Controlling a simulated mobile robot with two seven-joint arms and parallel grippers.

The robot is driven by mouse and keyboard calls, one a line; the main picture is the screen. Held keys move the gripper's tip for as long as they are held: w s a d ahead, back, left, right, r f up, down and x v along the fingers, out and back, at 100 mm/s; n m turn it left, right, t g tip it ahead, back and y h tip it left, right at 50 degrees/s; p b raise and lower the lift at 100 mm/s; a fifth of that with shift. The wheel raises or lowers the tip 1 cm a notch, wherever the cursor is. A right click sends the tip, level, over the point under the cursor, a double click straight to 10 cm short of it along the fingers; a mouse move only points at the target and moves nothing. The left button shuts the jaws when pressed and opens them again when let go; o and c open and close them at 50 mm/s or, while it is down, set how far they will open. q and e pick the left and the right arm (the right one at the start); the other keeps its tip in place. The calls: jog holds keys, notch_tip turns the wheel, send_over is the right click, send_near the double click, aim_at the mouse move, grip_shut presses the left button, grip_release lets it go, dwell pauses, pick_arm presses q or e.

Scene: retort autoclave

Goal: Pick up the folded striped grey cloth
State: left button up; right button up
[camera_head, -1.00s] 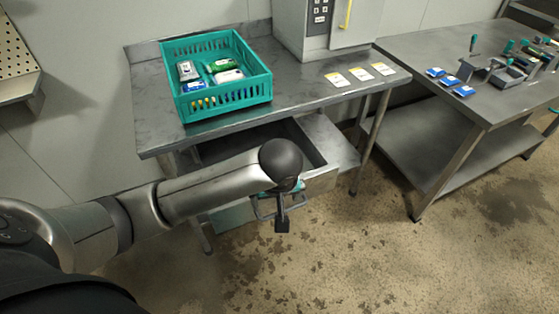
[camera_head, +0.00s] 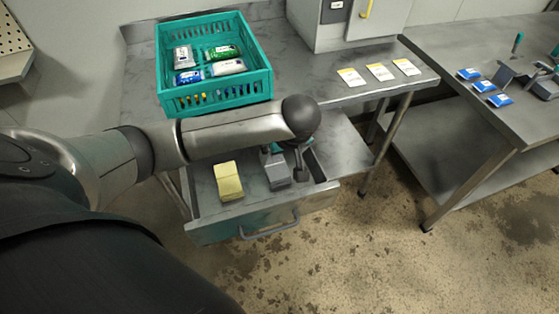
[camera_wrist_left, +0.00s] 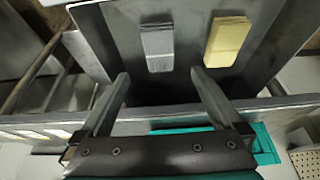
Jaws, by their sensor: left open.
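The folded striped grey cloth (camera_head: 278,174) lies in the open drawer (camera_head: 216,229), right of a folded yellow cloth (camera_head: 228,181). In the left wrist view the grey cloth (camera_wrist_left: 157,45) shows faint stripes and lies left of the yellow cloth (camera_wrist_left: 228,42). My left gripper (camera_head: 284,157) is over the drawer, close to the grey cloth in the head view. In the wrist view its fingers (camera_wrist_left: 160,76) are spread and empty, with the grey cloth beyond the gap between them. Part of the grey cloth is hidden by the gripper in the head view. My right gripper is not in view.
The drawer handle (camera_head: 270,228) sticks out at the front. A teal basket (camera_head: 215,100) with several packets stands on the steel table (camera_head: 300,82) above the drawer. Several white-and-yellow cards (camera_head: 380,72) lie at the table's right. A second table (camera_head: 490,110) stands further right.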

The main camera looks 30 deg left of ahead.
aim_at(275, 166)
pick_arm(q)
jog(key=b+x, duration=0.1)
jog(key=x, duration=0.3)
jog(key=shift+s+f, duration=0.1)
jog(key=shift+f, duration=0.05)
jog(key=b+x, duration=0.1)
jog(key=x, duration=0.1)
jog(key=shift+a+f, duration=0.15)
jog(key=shift+f, duration=0.15)
jog(key=shift+w+a+f, duration=0.2)
jog(key=shift+w+f, duration=0.05)
jog(key=shift+f, duration=0.15)
jog(key=shift+w+a+f+b, duration=0.1)
jog(key=shift+w+f+b, duration=0.15)
jog(key=shift+b, duration=0.1)
jog(key=b+x, duration=0.2)
jog(key=x, duration=0.2)
jog(key=shift+w+a+f, duration=0.1)
jog(key=shift+w+a, duration=0.1)
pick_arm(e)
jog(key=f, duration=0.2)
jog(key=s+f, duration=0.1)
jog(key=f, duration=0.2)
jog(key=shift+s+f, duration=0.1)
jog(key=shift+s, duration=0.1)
pick_arm(q)
jog(key=shift+c, duration=0.6)
jog(key=c, duration=1.1)
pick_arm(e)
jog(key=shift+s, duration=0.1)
